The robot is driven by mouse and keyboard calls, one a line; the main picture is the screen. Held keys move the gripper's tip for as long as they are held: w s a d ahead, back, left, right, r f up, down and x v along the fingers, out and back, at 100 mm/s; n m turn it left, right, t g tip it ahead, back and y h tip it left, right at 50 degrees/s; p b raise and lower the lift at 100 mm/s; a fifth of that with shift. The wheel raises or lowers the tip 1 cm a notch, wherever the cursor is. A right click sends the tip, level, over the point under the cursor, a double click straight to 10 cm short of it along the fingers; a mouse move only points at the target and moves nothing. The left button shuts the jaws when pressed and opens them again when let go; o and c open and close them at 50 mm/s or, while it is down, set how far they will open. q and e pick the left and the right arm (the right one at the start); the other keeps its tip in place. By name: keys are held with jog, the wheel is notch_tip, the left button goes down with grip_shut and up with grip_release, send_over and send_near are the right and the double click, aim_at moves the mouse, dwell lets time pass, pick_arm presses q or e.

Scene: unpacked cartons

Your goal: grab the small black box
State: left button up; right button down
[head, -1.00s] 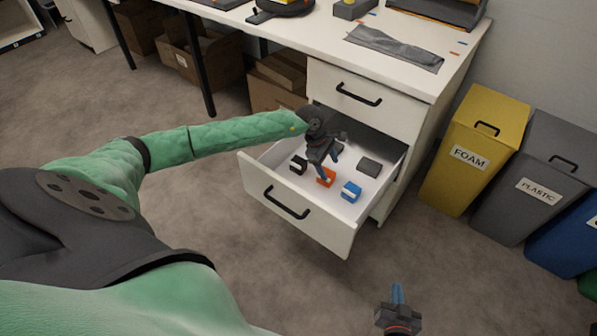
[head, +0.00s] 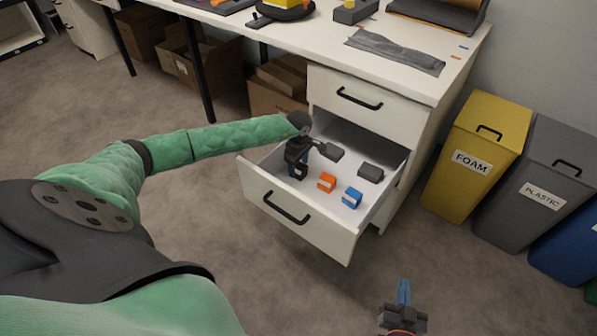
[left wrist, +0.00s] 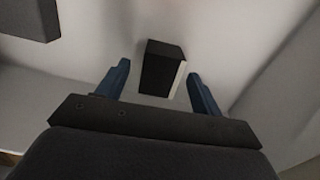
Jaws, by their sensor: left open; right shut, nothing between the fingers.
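The small black box (left wrist: 158,68) lies on the drawer floor, with a pale strip along its right side. In the left wrist view it appears between the two blue fingertips of my left gripper (left wrist: 160,74), with space on both sides. In the head view my left gripper (head: 298,173) points down into the open drawer and hides the box. The left gripper is open and holds nothing. My right gripper (head: 403,296) is shut and empty, low in the head view, in front of the drawer unit.
The open white drawer (head: 290,220) also holds an orange box (head: 326,182), a blue box (head: 351,197) and dark grey boxes (head: 370,173). The desk (head: 330,50) overhangs at the back. Yellow (head: 480,150) and grey bins stand at the right.

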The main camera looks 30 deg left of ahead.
pick_arm(q)
jog(key=shift+f, duration=0.65)
jog(key=c, duration=1)
jog(key=shift+c, duration=0.2)
